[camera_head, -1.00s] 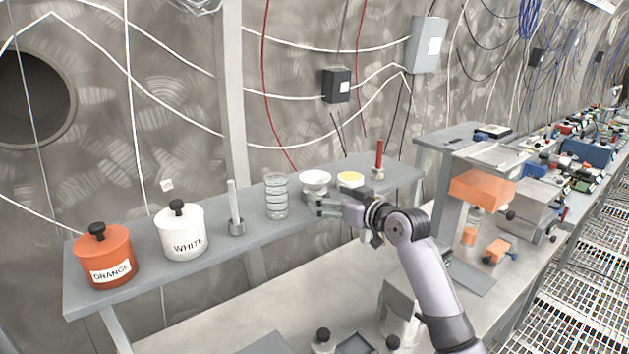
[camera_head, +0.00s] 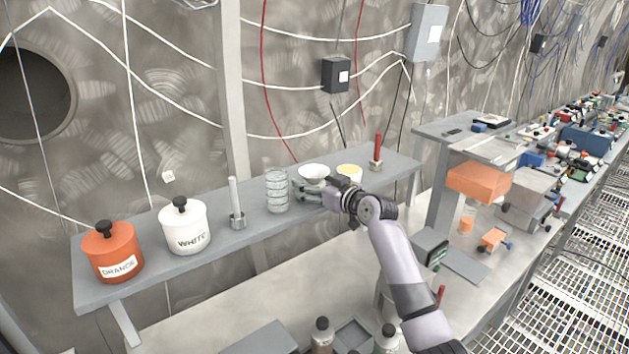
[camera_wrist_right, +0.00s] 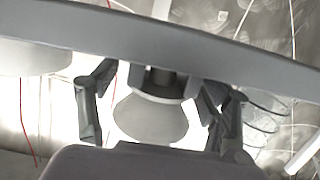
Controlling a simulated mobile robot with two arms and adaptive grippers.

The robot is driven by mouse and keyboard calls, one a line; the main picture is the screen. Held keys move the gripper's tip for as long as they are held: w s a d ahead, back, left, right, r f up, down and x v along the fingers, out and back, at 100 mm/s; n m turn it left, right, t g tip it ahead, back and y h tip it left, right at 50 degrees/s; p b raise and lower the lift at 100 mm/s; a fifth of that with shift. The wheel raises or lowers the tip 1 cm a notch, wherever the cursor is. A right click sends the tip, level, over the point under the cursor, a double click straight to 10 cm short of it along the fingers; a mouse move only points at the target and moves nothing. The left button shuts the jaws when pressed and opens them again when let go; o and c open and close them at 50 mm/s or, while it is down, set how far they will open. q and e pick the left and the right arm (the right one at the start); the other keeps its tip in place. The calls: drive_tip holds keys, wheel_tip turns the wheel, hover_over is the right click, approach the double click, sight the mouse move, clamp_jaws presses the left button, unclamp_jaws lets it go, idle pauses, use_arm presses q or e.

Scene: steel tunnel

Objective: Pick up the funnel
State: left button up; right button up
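The funnel (camera_head: 313,172) is a white, wide-mouthed cone on the raised grey shelf, between a clear ribbed glass vessel and a white dish with yellow contents. My right gripper (camera_head: 306,192) is at shelf height at the funnel's near side, with its fingers pointing left. In the right wrist view, which looks upside down, the funnel's pale cone (camera_wrist_right: 152,120) shows between the two spread fingers of the right gripper (camera_wrist_right: 160,118). There are gaps on both sides of the cone. Its narrow end meets a grey holder. My left gripper is not in view.
The glass vessel (camera_head: 277,190) stands close left of the funnel, and the yellow-filled dish (camera_head: 349,173) close right. A red-handled tool (camera_head: 377,152), a metal rod on a base (camera_head: 236,205), a white pot (camera_head: 184,227) and an orange pot (camera_head: 112,252) share the shelf (camera_head: 150,283).

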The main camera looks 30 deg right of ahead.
drive_tip(key=c, duration=1.1)
